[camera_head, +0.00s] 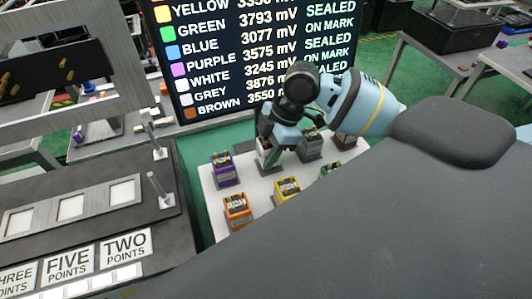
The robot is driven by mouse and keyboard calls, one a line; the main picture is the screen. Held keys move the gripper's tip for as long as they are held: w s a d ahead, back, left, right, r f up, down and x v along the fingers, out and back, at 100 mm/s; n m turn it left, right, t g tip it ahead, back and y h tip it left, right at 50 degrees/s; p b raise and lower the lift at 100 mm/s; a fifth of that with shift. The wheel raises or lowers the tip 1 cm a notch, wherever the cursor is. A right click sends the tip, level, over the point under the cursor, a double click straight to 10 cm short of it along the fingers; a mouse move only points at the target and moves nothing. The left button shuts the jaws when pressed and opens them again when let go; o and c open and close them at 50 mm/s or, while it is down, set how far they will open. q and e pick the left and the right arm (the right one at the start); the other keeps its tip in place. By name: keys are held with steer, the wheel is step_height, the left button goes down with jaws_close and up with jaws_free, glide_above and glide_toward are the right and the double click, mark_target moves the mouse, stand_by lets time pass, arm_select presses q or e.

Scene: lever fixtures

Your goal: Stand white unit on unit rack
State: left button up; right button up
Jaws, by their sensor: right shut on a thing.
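My right gripper (276,138) reaches down over the white table (258,199) from the right. It is shut on the white unit (265,158), a small block with a dark top, largely hidden behind the fingers. The unit is at the table's back row, between the purple and grey units; I cannot tell whether it still touches the table. At the left is a dark fixture (95,245) with pale square windows and labels reading THREE, FIVE and TWO POINTS; I cannot tell whether it is the unit rack. My left gripper is not in view.
Purple (226,174), grey (310,149), brown (345,141), orange (237,213), yellow (287,192) and green (330,169) units stand around the white one. A screen (255,50) stands behind. Metal posts (160,192) rise from the fixture. My right arm covers the lower right.

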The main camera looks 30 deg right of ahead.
steer(key=shift+f, duration=0.75)
steer(key=o, duration=1.1)
steer(key=shift+f, duration=0.15)
steer(key=shift+c, duration=0.2)
steer(key=v, duration=1.2)
steer(key=shift+p, duration=0.3)
steer(key=shift+d, duration=0.1)
